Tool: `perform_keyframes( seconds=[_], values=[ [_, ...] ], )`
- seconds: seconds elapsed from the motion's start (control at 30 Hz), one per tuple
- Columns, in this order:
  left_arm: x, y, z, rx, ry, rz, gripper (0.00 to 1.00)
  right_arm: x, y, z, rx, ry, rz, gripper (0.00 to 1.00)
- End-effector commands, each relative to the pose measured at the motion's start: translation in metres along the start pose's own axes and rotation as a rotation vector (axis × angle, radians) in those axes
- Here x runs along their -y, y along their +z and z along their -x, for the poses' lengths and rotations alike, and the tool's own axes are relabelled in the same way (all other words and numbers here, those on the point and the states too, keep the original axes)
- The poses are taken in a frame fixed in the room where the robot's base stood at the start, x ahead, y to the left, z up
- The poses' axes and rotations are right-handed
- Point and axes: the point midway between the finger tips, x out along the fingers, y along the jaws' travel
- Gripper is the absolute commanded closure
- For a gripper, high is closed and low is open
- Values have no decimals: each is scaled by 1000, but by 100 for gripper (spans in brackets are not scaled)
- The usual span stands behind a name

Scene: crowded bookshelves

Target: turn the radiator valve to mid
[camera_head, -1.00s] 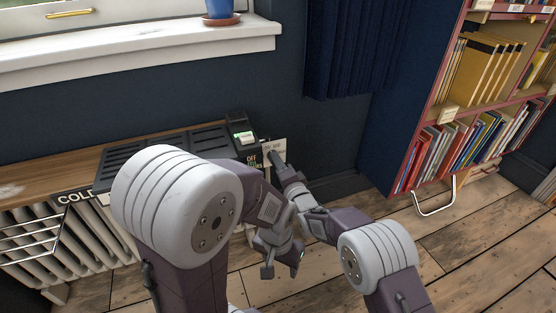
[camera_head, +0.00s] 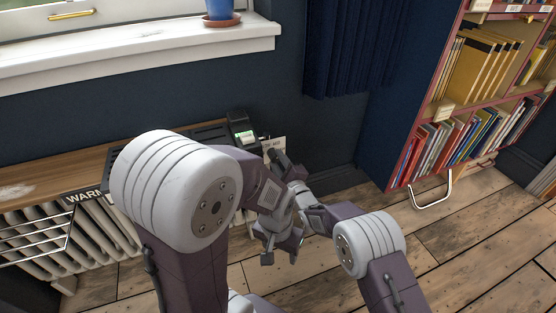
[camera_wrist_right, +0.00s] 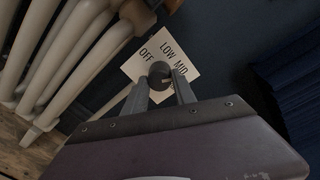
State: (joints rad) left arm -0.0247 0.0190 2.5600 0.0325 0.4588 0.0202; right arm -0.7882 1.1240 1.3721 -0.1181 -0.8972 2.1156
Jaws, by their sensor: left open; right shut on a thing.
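The radiator (camera_head: 90,225) stands along the wall at the left. The radiator valve knob (camera_wrist_right: 160,70) is dark and round in the right wrist view, in front of a white card (camera_wrist_right: 178,58) reading OFF, LOW and MID. My right gripper (camera_wrist_right: 161,84) is shut on the knob, one finger on each side. The exact pointer setting is hard to read. In the head view the right gripper (camera_head: 274,157) reaches the card, partly hidden. My left gripper (camera_head: 280,257) is open and empty, lower and above the floor.
A dark box with a green-lit display (camera_head: 243,131) sits at the radiator's right end. A blue curtain (camera_head: 347,50) hangs at right. A bookshelf (camera_head: 470,125) stands farther right. A white sill (camera_head: 140,53) with a blue pot (camera_head: 220,10) is above. The wooden floor is clear.

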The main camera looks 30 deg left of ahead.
Motion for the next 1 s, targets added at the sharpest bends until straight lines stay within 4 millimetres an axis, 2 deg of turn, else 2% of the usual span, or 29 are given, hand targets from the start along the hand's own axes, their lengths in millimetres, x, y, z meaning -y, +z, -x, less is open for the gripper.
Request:
perform_keyframes(
  seconds=[0.67, 0.7, 0.73, 0.77, 1.0],
  values=[
    [0, 0, 2, 0, 0, 0, 45, -2, -1, 0, -1, 4, -51, 100],
    [0, 0, 2, 0, 0, 0, 45, -2, -1, 0, -1, 4, -51, 57],
    [0, 0, 2, 0, 0, 0, 45, -2, -1, 0, -1, 3, -51, 48],
    [0, 0, 2, 0, 0, 0, 45, -2, -1, 0, -1, 3, -51, 46],
    [0, 0, 2, 0, 0, 0, 45, -1, -1, 0, 1, 1, -50, 46]
  ],
)
